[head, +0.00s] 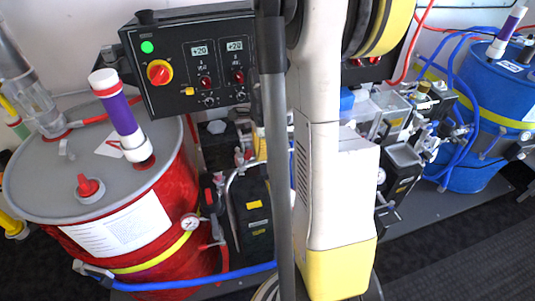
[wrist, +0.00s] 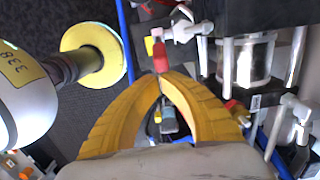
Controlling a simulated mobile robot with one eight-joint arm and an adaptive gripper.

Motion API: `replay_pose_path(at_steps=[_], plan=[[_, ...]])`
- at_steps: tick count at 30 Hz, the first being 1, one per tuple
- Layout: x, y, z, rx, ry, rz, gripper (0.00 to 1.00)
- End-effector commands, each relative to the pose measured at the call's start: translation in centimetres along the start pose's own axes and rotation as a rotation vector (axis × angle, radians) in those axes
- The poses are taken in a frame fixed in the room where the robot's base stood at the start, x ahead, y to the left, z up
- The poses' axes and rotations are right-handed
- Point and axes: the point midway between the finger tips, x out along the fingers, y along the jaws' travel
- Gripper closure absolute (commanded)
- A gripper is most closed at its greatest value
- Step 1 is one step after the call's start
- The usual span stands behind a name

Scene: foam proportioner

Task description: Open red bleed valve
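In the wrist view, a small red valve handle (wrist: 160,55) sits just beyond my fingertips, with a yellow piece (wrist: 149,46) beside it and a silver fitting (wrist: 182,25) just above. I take this handle to be the red bleed valve. My gripper (wrist: 163,76) has two curved yellow fingers whose tips are brought together at the handle's near end. I cannot tell whether the handle's end lies between the tips. In the head view, my arm covers the middle, and neither the gripper nor this handle can be made out clearly.
A red drum (head: 190,265) stands at left and a blue drum (head: 470,165) at right in the head view. A black control panel (head: 210,105) is above. In the wrist view, a clear cylinder (wrist: 250,62) and pipes crowd the right; a blue hose (wrist: 125,35) runs at left.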

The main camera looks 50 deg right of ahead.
Motion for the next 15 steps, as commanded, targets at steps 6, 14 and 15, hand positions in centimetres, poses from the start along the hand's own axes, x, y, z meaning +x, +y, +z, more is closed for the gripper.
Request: replay_pose_path(at_steps=[6, 14, 15], plan=[[-0.23, -0.01, 0.55, 0.0, 0.0, 0.0, 1.0], [-0.29, -0.01, 0.66, -0.001, 0.009, 0.001, 1.0], [-0.39, 0.0, 0.82, -0.002, 0.026, 0.001, 1.0]])
